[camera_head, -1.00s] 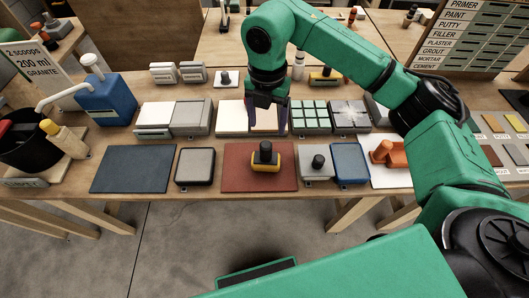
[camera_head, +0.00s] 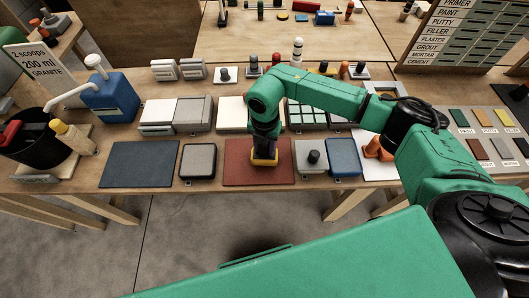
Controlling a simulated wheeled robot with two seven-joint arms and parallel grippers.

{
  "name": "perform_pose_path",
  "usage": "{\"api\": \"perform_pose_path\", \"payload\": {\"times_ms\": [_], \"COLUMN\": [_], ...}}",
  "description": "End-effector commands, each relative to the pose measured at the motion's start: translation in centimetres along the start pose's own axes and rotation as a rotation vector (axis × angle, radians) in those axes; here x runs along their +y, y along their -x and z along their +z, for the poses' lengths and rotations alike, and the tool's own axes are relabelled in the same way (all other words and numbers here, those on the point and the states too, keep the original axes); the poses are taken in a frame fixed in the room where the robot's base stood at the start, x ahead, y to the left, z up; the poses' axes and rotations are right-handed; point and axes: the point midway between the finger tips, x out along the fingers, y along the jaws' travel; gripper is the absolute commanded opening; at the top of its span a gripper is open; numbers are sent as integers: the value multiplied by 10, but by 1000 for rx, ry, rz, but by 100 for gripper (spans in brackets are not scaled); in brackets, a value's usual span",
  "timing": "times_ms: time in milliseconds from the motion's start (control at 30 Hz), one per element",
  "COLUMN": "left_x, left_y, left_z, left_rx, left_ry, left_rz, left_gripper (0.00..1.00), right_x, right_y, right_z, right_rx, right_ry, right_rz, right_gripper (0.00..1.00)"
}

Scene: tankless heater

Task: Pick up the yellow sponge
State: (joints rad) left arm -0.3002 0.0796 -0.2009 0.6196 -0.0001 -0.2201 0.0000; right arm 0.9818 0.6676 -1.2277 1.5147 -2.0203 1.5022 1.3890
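The yellow sponge (camera_head: 264,161) sits on the red-brown mat (camera_head: 240,175) at the middle of the bench's front edge. In the earlier frame it shows a dark knob on top; now my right gripper hides that knob. My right gripper (camera_head: 264,149) points straight down directly over the sponge, its tips at or just above the yellow body. I cannot tell whether its fingers are apart or closed on the knob. My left gripper is not in view.
A dark mat (camera_head: 139,165) and a grey pad (camera_head: 198,161) lie left of the red mat. A grey block with a dark knob (camera_head: 313,158), a blue-edged pad (camera_head: 343,157) and an orange tool (camera_head: 375,148) lie to the right. A blue jug (camera_head: 110,98) stands at the left.

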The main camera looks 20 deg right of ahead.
Motion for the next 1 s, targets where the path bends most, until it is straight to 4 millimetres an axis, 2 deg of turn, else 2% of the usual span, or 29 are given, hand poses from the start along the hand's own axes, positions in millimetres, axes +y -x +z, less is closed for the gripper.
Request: {"api": "perform_pose_path", "payload": {"times_ms": [67,367,467,567,667,900,1000], "left_x": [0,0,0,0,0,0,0], "left_y": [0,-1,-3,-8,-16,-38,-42], "left_z": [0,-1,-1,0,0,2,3], "left_rx": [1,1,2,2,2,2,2], "left_ry": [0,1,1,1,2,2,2], "left_rz": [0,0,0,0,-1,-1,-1], "left_gripper": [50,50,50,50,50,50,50], "right_x": [0,0,1,1,1,1,1], "right_y": [0,2,10,25,52,142,171], "right_z": [0,0,0,1,1,0,0], "right_rx": [0,0,-1,-3,-5,-5,-4], "right_ry": [0,0,1,2,1,2,1], "right_rz": [0,1,2,4,6,7,4], "right_gripper": [0,0,0,0,0,0,0]}}
